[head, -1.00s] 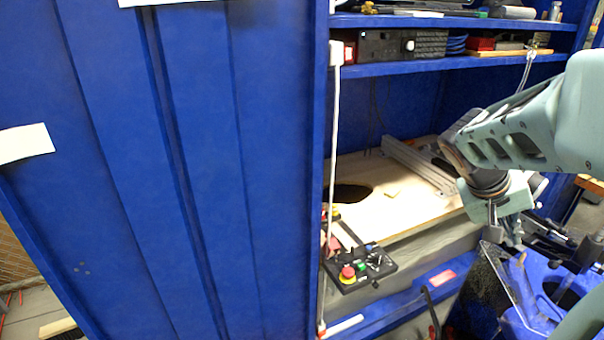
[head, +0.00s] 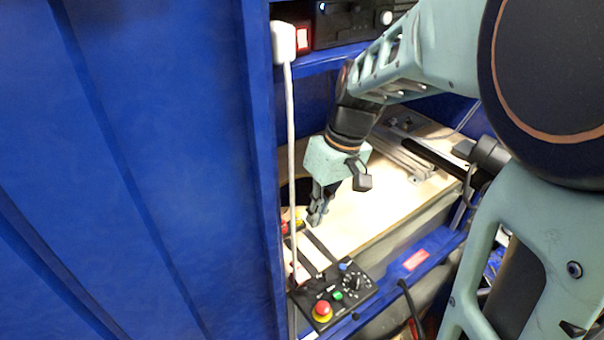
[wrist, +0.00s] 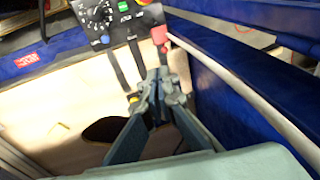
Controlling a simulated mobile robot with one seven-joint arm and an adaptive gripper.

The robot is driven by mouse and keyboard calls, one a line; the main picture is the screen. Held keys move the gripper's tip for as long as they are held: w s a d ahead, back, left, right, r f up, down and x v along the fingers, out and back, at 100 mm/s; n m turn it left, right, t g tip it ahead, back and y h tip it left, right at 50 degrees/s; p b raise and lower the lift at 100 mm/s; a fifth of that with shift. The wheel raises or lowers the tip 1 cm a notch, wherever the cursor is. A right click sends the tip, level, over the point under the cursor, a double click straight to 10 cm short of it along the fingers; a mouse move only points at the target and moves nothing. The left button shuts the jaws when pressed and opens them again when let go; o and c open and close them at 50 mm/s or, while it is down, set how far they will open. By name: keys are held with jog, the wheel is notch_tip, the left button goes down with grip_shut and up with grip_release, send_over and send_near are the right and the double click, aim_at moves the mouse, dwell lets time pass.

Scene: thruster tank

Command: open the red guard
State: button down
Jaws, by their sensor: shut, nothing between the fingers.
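The red guard (wrist: 159,35) sits at the edge of the black control panel (wrist: 120,22) in the wrist view, beside the blue cabinet's upright. In the head view it is mostly hidden behind the white cable, and I cannot tell whether it is down or raised. My gripper (wrist: 160,76) is shut and empty, its fingertips pointing towards the guard but apart from it. In the head view my gripper (head: 316,217) hangs over the wooden board, behind the control panel (head: 336,291).
A red mushroom button (head: 322,310) stands at the panel's front. A white cable (head: 291,170) runs down the blue cabinet edge (head: 262,150), close to the left of my gripper. A wooden board (head: 375,215) with a dark hole (wrist: 108,129) lies below. Metal profiles (head: 410,160) lie at its back.

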jog(key=b, duration=0.2)
send_near(293, 262)
jog(key=x, duration=0.7)
jog(key=shift+w+d, duration=0.1)
jog(key=shift+r+p, duration=0.1)
jog(key=shift+p, duration=0.2)
jog(key=shift+w+r+g+p, duration=0.2)
jog(key=shift+g+p, duration=0.1)
jog(key=shift+p, duration=0.4)
jog(key=shift+w+a+f+g+h+p, duration=0.4)
jog(key=shift+a+f+g+h+p, duration=0.1)
jog(key=shift+p, duration=0.35)
